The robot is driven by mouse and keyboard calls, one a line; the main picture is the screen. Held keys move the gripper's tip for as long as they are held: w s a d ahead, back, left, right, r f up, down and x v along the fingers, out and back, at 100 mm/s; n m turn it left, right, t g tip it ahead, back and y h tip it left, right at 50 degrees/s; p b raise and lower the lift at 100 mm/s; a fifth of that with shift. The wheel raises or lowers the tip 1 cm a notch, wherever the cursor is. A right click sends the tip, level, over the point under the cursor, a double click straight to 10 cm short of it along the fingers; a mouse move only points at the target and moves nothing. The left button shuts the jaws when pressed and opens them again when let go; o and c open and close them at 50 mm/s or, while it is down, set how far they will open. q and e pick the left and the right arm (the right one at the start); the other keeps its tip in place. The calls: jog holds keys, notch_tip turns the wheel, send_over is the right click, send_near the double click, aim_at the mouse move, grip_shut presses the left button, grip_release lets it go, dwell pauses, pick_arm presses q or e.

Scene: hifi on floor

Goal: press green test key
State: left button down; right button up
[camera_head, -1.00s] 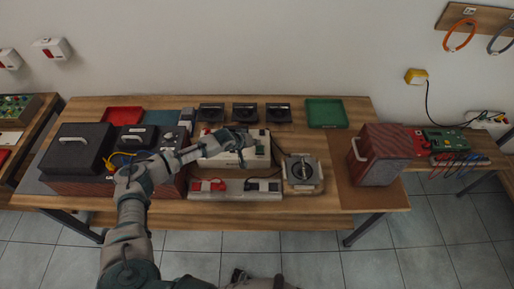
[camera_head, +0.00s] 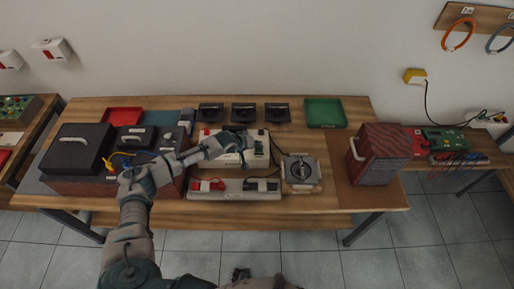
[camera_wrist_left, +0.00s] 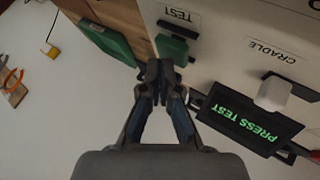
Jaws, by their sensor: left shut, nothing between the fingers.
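The green test key (camera_wrist_left: 172,47) shows in the left wrist view, below a label reading TEST on the white panel. The white device (camera_head: 230,161) stands mid-table in the head view. Its dark display (camera_wrist_left: 245,118) reads PRESS TEST in green letters. My left gripper (camera_head: 245,147) is over the device; in the wrist view its fingertips (camera_wrist_left: 158,75) are shut and empty, close beside the green key. I cannot tell whether they touch it. In the head view my gripper covers part of the device's top, and I cannot make out the key. My right gripper is not in view.
A white knob (camera_wrist_left: 273,93) sits near the CRADLE label. On the table are a red and black strip (camera_head: 234,189), a round-topped grey unit (camera_head: 302,172), a dark case (camera_head: 77,148), a green tray (camera_head: 326,113) and a ribbed red box (camera_head: 379,154).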

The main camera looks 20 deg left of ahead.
pick_arm(q)
jog(key=shift+d+f, duration=0.1)
jog(key=shift+d, duration=0.45)
jog(key=shift+f, duration=0.1)
jog(key=shift+a, duration=0.1)
jog(key=shift+a+f, duration=0.25)
jog(key=shift+a, duration=0.1)
jog(key=shift+f, duration=0.1)
jog(key=shift+d, duration=0.25)
jog(key=shift+r, duration=0.3)
jog(key=shift+r+p, duration=0.5)
jog(key=shift+p, duration=0.05)
jog(key=shift+a+r+p, duration=0.2)
jog(key=shift+r+p, duration=0.1)
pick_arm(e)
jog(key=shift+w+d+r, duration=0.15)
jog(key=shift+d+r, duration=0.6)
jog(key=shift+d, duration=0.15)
pick_arm(q)
jog(key=shift+f, duration=0.1)
